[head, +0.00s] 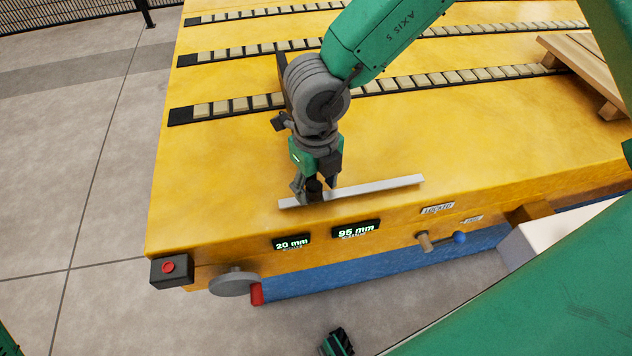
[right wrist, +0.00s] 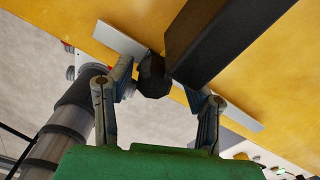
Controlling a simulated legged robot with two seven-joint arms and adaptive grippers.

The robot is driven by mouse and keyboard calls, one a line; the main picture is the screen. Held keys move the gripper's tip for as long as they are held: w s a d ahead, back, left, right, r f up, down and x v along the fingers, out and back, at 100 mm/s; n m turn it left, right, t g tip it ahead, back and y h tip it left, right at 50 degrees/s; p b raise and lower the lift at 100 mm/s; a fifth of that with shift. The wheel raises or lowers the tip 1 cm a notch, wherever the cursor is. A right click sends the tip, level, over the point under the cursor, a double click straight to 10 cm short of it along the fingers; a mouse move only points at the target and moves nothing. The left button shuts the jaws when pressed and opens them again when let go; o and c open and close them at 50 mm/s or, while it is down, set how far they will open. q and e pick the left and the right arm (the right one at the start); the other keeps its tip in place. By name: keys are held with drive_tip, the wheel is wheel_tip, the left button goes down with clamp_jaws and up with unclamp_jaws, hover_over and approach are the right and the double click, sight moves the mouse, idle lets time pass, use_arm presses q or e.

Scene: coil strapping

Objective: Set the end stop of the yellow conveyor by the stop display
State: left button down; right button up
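The yellow conveyor (head: 230,170) fills the middle of the head view. Its front face carries two stop displays, one reading 20 mm (head: 291,243) and one reading 95 mm (head: 356,231); their small captions are too blurred to read. A pale metal rail (head: 385,187) lies along the front top edge, and it also shows in the right wrist view (right wrist: 122,44). My right gripper (head: 314,187) is over the rail, its fingers on either side of a black knob (right wrist: 153,76). Gaps show beside the knob. A dark bar (right wrist: 215,40) reaches over the deck beside it.
A grey handwheel (head: 234,283) with a red grip (head: 257,294) is on the conveyor's front, near a red button box (head: 171,269). A lever with a blue ball (head: 459,238) sits below a LOCKED label (head: 437,208). A wooden pallet (head: 585,65) stands at the right. Floor at left is clear.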

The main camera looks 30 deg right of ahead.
drive_tip(key=shift+a, duration=0.1)
drive_tip(key=shift+a+r, duration=0.15)
drive_tip(key=shift+r, duration=0.05)
drive_tip(key=shift+a+r, duration=0.1)
drive_tip(key=shift+r, duration=0.25)
use_arm(q)
drive_tip(key=shift+s+a, duration=0.1)
drive_tip(key=shift+a, duration=0.2)
use_arm(e)
wheel_tip(320, 180, up, 11)
drive_tip(key=shift+d, duration=0.25)
drive_tip(key=shift+w+f, duration=0.1)
